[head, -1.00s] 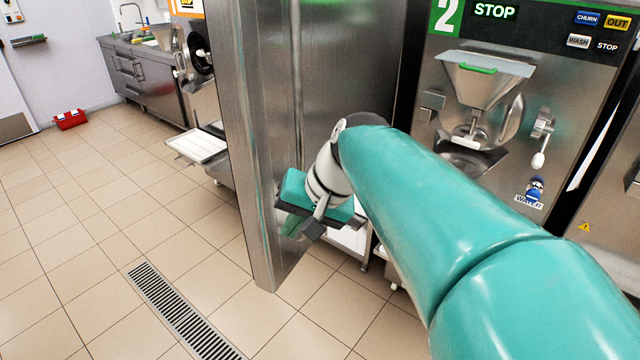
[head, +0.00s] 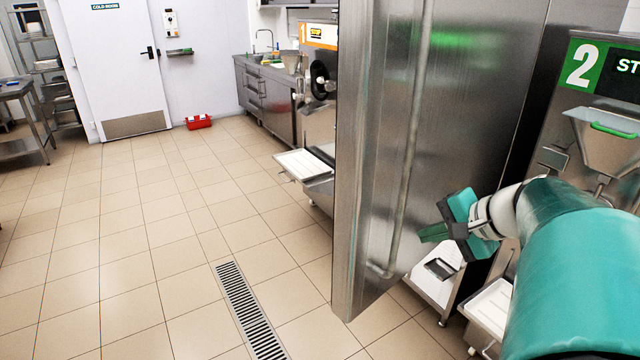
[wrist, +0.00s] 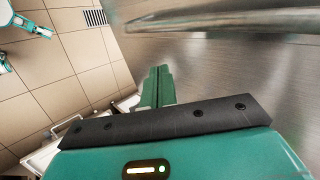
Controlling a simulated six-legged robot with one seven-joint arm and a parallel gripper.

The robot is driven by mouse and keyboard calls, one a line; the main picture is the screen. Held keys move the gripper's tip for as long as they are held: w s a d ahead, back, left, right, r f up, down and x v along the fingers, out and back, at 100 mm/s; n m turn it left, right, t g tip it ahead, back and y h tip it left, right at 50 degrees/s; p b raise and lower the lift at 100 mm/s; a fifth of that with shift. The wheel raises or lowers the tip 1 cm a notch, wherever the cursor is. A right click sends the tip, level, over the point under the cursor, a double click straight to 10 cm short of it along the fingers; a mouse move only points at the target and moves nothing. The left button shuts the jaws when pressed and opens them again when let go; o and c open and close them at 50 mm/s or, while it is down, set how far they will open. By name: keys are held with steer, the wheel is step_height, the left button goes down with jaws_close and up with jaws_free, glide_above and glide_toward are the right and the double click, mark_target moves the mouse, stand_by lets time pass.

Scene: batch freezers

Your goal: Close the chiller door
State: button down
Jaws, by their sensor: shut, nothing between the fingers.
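The chiller door (head: 450,110) is a tall stainless steel panel standing open in the head view, its near edge toward me and a long vertical bar handle (head: 408,150) on its face. In the wrist view the door (wrist: 220,75) fills the upper right as blurred brushed metal, with the handle (wrist: 230,20) near the top. My gripper (head: 425,234) is to the right of the handle, in front of the door face. Its fingers (wrist: 157,85) are together with nothing between them. Whether the fingertips touch the door, I cannot tell. The chiller's opening is hidden.
Batch freezer 2 (head: 600,130) stands at the right, behind my arm. Another freezer (head: 320,120) with a white tray (head: 303,163) is left of the door. A floor drain (head: 250,310) runs through open tiled floor at left. A red box (head: 199,121) sits far back.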

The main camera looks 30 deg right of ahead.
mark_target(391, 230)
steer(key=w, duration=0.1)
steer(key=w+f, duration=0.1)
steer(key=w, duration=0.1)
steer(key=w+a, duration=0.1)
steer(key=w, duration=0.1)
steer(key=shift+f, duration=0.25)
steer(key=shift+w+a, duration=0.15)
steer(key=shift+w, duration=0.15)
